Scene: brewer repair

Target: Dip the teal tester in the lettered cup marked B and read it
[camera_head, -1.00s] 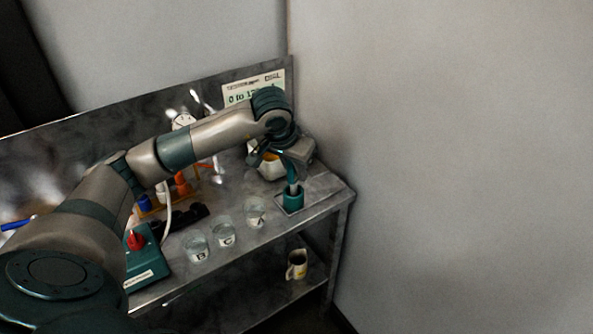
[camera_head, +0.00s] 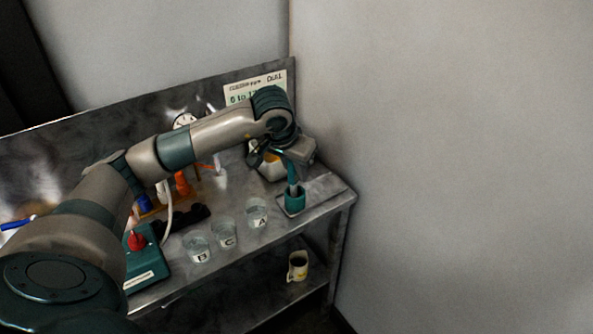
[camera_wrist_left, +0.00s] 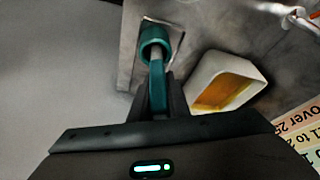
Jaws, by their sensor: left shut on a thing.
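The teal tester (camera_wrist_left: 157,78) stands with its lower end in a round teal holder (camera_head: 295,198) at the right end of the bench. My left gripper (camera_wrist_left: 163,100) is shut on the upper part of the tester, above the holder. The holder also shows in the left wrist view (camera_wrist_left: 152,33). Three clear cups stand in a row to the left of the holder: cup B (camera_head: 197,250), cup C (camera_head: 224,234) and cup A (camera_head: 257,214). Cup B is the leftmost and nearest the bench's front edge. My right gripper is out of view.
A pale container with amber contents (camera_wrist_left: 222,82) stands close beside the tester. A teal box with a red knob (camera_head: 145,262) is left of the cups. A mug (camera_head: 298,265) sits on the lower shelf. A chart (camera_head: 257,88) is at the back panel.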

